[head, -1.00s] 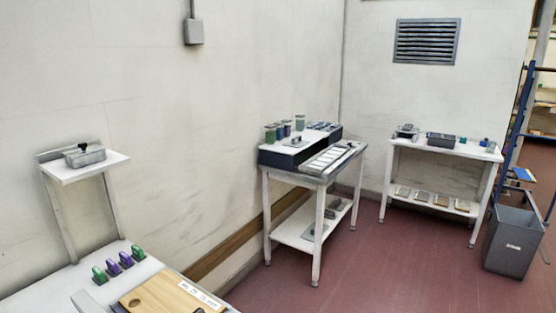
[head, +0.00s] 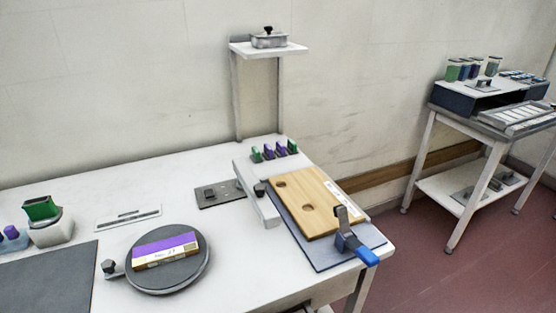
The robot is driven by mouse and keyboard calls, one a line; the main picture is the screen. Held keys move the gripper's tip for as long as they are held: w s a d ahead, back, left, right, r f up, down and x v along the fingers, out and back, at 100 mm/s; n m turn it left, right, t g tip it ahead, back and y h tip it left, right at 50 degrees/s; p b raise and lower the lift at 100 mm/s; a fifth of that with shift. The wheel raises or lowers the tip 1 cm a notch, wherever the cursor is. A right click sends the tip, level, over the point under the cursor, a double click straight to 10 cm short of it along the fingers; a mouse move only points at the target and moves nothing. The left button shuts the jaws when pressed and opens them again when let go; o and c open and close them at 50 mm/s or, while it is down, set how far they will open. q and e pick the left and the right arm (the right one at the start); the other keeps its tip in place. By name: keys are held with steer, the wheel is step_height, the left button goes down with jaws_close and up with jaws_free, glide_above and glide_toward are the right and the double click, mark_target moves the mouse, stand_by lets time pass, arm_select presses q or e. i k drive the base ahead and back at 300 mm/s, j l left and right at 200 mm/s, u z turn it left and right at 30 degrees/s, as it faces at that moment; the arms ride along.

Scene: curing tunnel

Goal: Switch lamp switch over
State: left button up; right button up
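No switch is labelled as the lamp switch at this size. A small dark part (head: 484,85) sits on the white top of a dark blue box (head: 468,100), on the white bench at the right; it may be a switch, and its position is too small to tell. A dark grey plate with a small raised block (head: 212,193) lies on the near white table; I cannot tell whether it is a switch. Neither of my grippers shows in the head view.
The near white table (head: 85,205) holds a round turntable (head: 145,275) with a purple-topped block (head: 165,250), a wooden board (head: 315,205) and a blue-handled clamp (head: 352,240). A strip tray (head: 515,120) fronts the blue box. Red floor (head: 400,265) lies open between table and bench.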

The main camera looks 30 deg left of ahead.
mark_target(208, 193)
steer(key=u, duration=1.1)
